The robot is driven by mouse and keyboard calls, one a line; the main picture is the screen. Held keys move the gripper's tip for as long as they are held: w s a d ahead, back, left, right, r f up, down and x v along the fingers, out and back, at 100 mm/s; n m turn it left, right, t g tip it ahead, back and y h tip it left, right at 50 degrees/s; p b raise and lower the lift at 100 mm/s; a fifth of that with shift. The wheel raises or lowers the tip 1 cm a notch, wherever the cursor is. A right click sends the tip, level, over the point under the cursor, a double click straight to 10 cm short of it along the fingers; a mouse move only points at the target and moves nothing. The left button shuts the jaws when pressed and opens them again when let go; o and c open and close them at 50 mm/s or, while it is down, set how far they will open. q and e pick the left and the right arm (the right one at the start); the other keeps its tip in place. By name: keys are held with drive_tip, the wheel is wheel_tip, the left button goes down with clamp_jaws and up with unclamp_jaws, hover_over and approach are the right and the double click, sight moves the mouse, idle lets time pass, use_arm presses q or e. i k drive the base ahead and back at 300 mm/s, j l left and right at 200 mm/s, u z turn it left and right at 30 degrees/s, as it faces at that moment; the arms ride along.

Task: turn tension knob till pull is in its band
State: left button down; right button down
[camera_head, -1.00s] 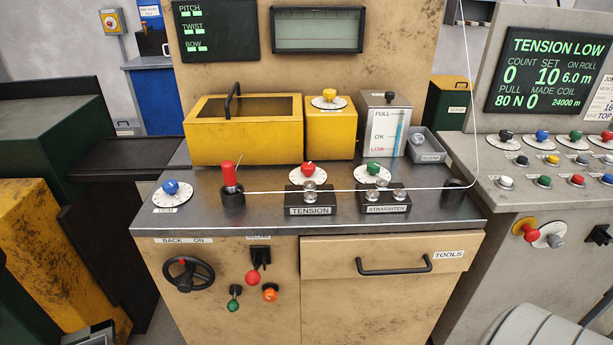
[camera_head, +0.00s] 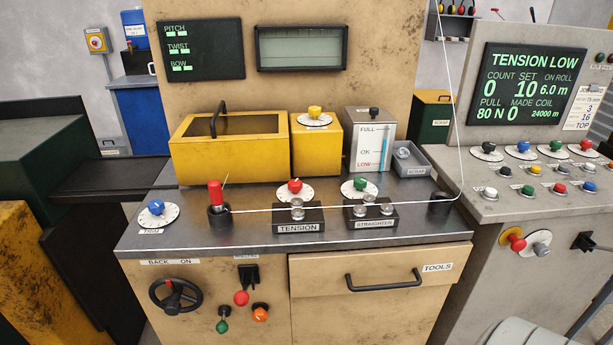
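The tension unit (camera_head: 297,228), a black block labelled TENSION, sits on the steel bench top. Its red knob (camera_head: 294,186) on a white dial (camera_head: 294,195) stands just behind the block's rollers. A wire (camera_head: 330,206) runs across the block from the red-handled post on the left to the right side. The display (camera_head: 525,85) at right reads TENSION LOW, with PULL 80 N, COUNT 0 and SET 10. Neither gripper shows in this view.
A green knob (camera_head: 360,183) stands behind the straighten block (camera_head: 374,223). A blue knob (camera_head: 156,206) is at the bench's left. Yellow boxes (camera_head: 228,160) and a level gauge (camera_head: 369,138) stand behind. The drawer (camera_head: 384,262) is shut. The bench's front strip is clear.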

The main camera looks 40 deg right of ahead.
sight(295, 186)
drive_tip(key=z, duration=0.4)
drive_tip(key=i+l+z, duration=0.1)
drive_tip(key=z, duration=0.3)
drive_tip(key=i+l+z, duration=0.1)
drive_tip(key=z, duration=0.3)
drive_tip(key=i+z, duration=0.15)
drive_tip(key=z, duration=0.25)
drive_tip(key=i+z, duration=0.15)
drive_tip(key=z, duration=0.25)
drive_tip(key=i, duration=0.2)
